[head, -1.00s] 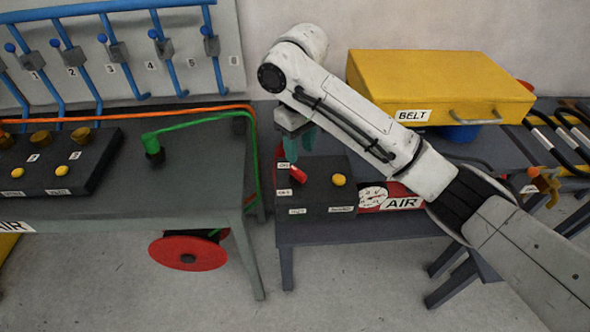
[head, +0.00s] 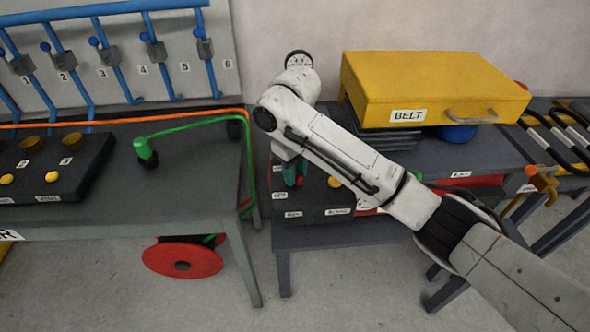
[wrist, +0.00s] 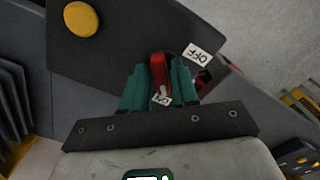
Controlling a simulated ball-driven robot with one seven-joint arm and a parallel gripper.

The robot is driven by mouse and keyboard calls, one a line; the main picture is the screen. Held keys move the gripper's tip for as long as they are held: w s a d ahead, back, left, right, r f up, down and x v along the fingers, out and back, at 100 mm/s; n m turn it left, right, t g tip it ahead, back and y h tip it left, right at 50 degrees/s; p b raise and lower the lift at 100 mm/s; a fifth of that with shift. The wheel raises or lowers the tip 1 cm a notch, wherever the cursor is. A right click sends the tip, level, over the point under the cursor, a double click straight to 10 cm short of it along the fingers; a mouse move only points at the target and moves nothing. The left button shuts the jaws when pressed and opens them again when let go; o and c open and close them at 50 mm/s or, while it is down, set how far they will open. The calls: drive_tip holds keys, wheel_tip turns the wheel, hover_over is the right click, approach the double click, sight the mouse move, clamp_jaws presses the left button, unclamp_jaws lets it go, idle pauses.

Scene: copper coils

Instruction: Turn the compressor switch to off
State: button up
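The compressor switch is a red knob (head: 299,181) on a black control box (head: 325,205). In the wrist view the red knob (wrist: 159,72) stands between the two teal fingers of my gripper (wrist: 160,85). An OFF label (wrist: 197,53) lies to the knob's upper right, and a second label (wrist: 162,98), apparently ON, lies at its lower end. In the head view my gripper (head: 295,172) points down at the knob, partly covering it. The fingers flank the knob closely; whether they press on it is not clear.
A yellow button (wrist: 82,18) sits on the same box. A yellow BELT case (head: 430,90) stands behind it to the right. On the left are a bench with another control box (head: 60,165), a green hose (head: 190,127) and a red reel (head: 183,261).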

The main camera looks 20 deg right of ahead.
clamp_jaws()
drive_tip(key=shift+n, duration=0.3)
drive_tip(key=n+p, duration=0.2)
drive_tip(key=shift+r+n, duration=0.15)
drive_tip(key=shift+n, duration=0.15)
drive_tip(key=n+p, duration=0.2)
drive_tip(key=n, duration=0.2)
drive_tip(key=shift+w+d+n+p, duration=0.1)
drive_tip(key=shift+n+p, duration=0.2)
drive_tip(key=shift+p, duration=0.05)
drive_tip(key=n+p, duration=0.1)
drive_tip(key=n, duration=0.4)
drive_tip(key=shift+w+p, duration=0.15)
drive_tip(key=shift+p, duration=0.25)
drive_tip(key=n, duration=0.5)
drive_tip(key=shift+w+p, duration=0.15)
drive_tip(key=shift+p, duration=0.25)
drive_tip(key=shift+o, duration=1.6)
unclamp_jaws()
